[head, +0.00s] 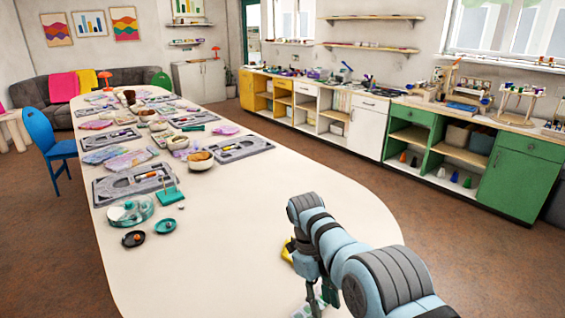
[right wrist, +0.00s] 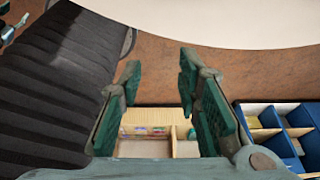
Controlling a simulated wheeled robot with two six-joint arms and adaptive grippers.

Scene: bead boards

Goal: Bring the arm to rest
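My right arm comes in from the bottom right of the head view, over the near right end of the long white table. My right gripper (head: 318,298) hangs at its end and is partly hidden by the arm. In the right wrist view its two fingers (right wrist: 158,80) stand wide apart, with nothing between their tips. The table's curved edge (right wrist: 230,20) shows beyond the tips, with brown floor in front of it. My left arm does not show in the head view.
The right wrist view shows a wooden compartment box (right wrist: 150,148), a blue divided box (right wrist: 285,135) and a dark ribbed surface (right wrist: 60,75).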

